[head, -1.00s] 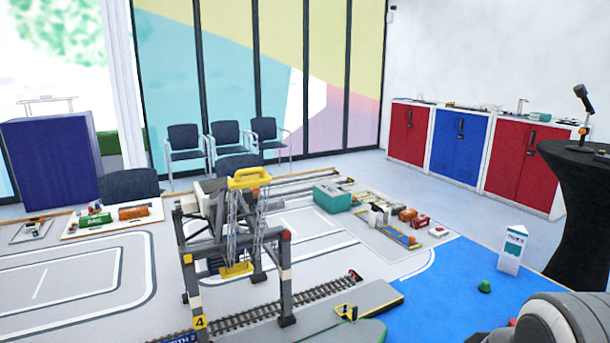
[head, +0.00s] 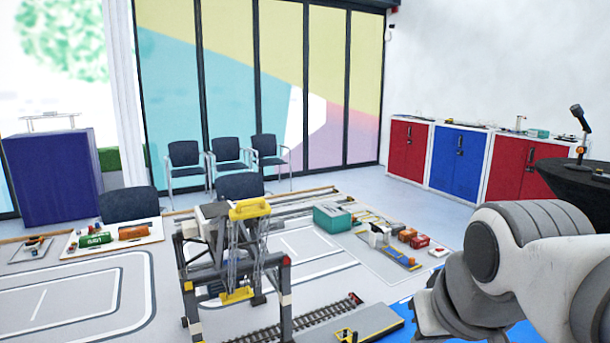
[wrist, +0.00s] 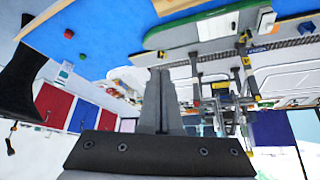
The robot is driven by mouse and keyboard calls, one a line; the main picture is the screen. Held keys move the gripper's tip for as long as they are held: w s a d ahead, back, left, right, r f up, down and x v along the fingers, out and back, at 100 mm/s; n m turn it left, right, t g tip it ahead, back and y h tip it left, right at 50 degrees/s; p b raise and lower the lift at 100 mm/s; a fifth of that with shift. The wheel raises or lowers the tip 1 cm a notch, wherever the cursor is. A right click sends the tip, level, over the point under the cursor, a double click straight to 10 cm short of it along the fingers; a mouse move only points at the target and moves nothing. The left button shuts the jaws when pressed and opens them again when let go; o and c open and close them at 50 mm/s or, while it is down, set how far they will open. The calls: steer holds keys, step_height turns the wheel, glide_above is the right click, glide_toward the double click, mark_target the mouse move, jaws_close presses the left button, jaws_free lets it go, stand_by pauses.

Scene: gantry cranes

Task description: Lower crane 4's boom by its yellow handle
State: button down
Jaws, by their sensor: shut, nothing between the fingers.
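Crane 4 (head: 286,300) is a grey gantry standing over a track on the table, left of centre in the head view. A yellow handle (head: 249,209) sits at its top, and a yellow piece (head: 237,295) hangs lower between its legs. The crane also shows upside down in the wrist view (wrist: 222,92), right of the fingers. My gripper (wrist: 159,72) is shut and empty in the wrist view, apart from the crane. The fingertips are not visible in the head view, where my arm fills the lower right.
A teal box (head: 332,217) and several small coloured blocks (head: 408,236) lie right of the crane. A yellow fitting (head: 347,335) stands at the track's near side. Chairs (head: 185,165) and cabinets (head: 458,156) are beyond the table.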

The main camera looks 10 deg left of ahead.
steer(key=w+a+r+n+y+p, duration=0.2)
steer(key=w+a+r+p, duration=0.2)
steer(key=w+a+r, duration=0.4)
steer(key=w+a+r+n+y+p, duration=0.2)
steer(key=w+a+r+p, duration=0.3)
steer(key=w+a+r, duration=0.4)
steer(key=a+r+n, duration=0.1)
steer(key=a+r, duration=0.5)
steer(key=a, duration=0.1)
steer(key=shift+a+t+p, duration=0.3)
steer(key=shift+a, duration=0.1)
steer(key=shift+w, duration=0.1)
steer(key=p, duration=0.2)
glide_above(251, 201)
steer(key=w+a, duration=0.1)
steer(key=w, duration=0.1)
steer(key=f, duration=0.7)
steer(key=shift+s, duration=0.25)
steer(key=shift+s+d+f, duration=0.2)
steer(key=shift+s+f, duration=0.1)
steer(key=shift+f, duration=0.3)
steer(key=shift+s+d+f, duration=0.15)
steer(key=shift+s+f, duration=0.1)
steer(key=shift+f, duration=0.35)
steer(key=shift+s+d+f, duration=0.15)
steer(key=shift+s+f, duration=0.05)
steer(key=shift+f, duration=0.35)
steer(key=shift+s+f, duration=0.1)
